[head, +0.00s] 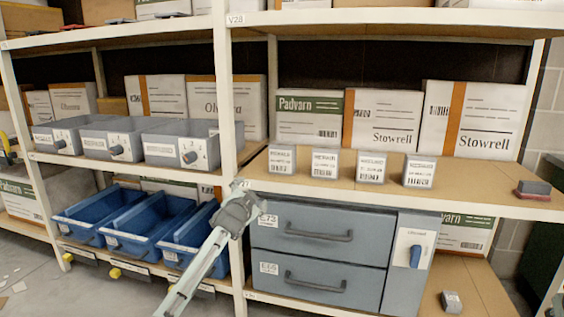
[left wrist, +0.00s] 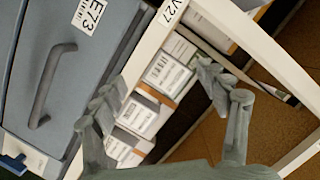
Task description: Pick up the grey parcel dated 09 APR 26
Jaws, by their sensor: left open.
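Several small grey parcels with white printed labels stand upright in a row on the middle shelf in the head view: one at far left (head: 281,159), then a second (head: 324,163), a third (head: 371,167) and a fourth at right (head: 419,171). Their dates are too small to read. My left gripper (head: 242,203) is in front of the rack post, left of and below the row. In the left wrist view the left gripper (left wrist: 162,98) is open and empty, with labelled parcels (left wrist: 168,73) beyond and between its fingers. My right gripper is not in view.
Grey drawers (head: 320,235) fill the space under the shelf. Blue bins (head: 118,215) and grey bins (head: 105,138) stand left of the post. Large cartons (head: 385,120) stand behind the parcels. A dark red and grey block (head: 534,190) lies at the shelf's right; a small grey item (head: 451,301) lies below.

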